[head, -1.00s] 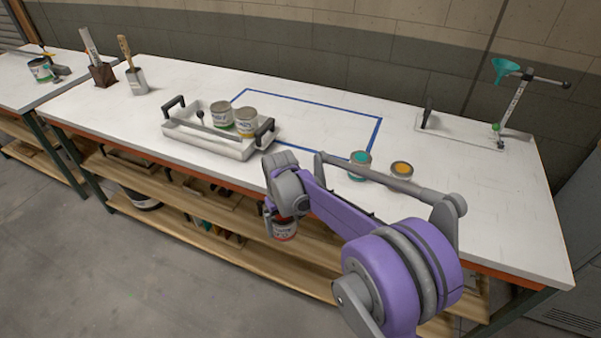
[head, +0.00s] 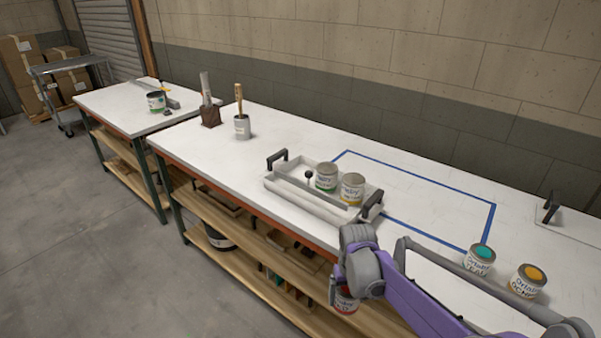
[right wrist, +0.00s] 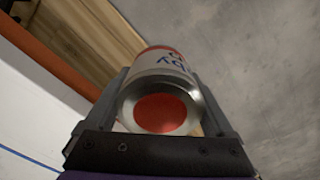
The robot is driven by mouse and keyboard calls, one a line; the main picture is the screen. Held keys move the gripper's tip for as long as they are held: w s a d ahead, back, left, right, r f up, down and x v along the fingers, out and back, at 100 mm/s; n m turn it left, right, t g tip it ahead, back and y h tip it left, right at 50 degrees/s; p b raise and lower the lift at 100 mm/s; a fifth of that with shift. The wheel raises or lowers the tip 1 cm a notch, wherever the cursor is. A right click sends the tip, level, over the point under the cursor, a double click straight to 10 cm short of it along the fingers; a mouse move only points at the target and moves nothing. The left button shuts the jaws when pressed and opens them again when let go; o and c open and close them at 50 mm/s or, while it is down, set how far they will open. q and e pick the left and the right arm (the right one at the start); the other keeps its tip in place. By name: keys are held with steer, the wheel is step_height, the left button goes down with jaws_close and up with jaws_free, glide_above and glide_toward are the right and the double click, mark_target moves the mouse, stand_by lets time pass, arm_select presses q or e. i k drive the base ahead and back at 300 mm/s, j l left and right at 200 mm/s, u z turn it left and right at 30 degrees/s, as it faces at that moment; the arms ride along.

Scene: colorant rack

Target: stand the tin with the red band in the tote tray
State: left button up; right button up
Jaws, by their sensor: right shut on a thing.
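The tin with the red band (head: 345,300) is in my right gripper (head: 340,290), off the bench's front edge and below its top. In the right wrist view the tin (right wrist: 162,85) sits between both fingers, its lid with a red disc facing the camera. The right gripper (right wrist: 165,105) is shut on it. The tote tray (head: 295,194) stands on the bench, left of and beyond the gripper. A green-banded tin (head: 327,177) and a yellow-banded tin (head: 352,189) stand upright in its right part; its left part looks free but for a small black knob. My left gripper is not in view.
The tray has black end handles (head: 277,159). A teal-lidded tin (head: 480,259) and an orange-lidded tin (head: 528,280) stand to the right, near a blue-taped outline (head: 425,175). A brush pot (head: 242,128) and a brown block (head: 210,117) stand farther left. Shelves (head: 235,245) lie below the bench.

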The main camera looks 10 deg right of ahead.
mark_target(303, 177)
steer(key=i+j+z, duration=0.1)
steer(key=i+j, duration=0.25)
steer(key=j, duration=0.25)
steer(key=i+j+z, duration=0.25)
steer(key=j, duration=0.4)
steer(key=i+j+z, duration=0.1)
steer(key=i+j, duration=0.3)
steer(key=j, duration=0.3)
steer(key=i+j+z, duration=0.15)
steer(key=j, duration=0.2)
steer(key=i+j+z, duration=0.1)
steer(key=j, duration=0.25)
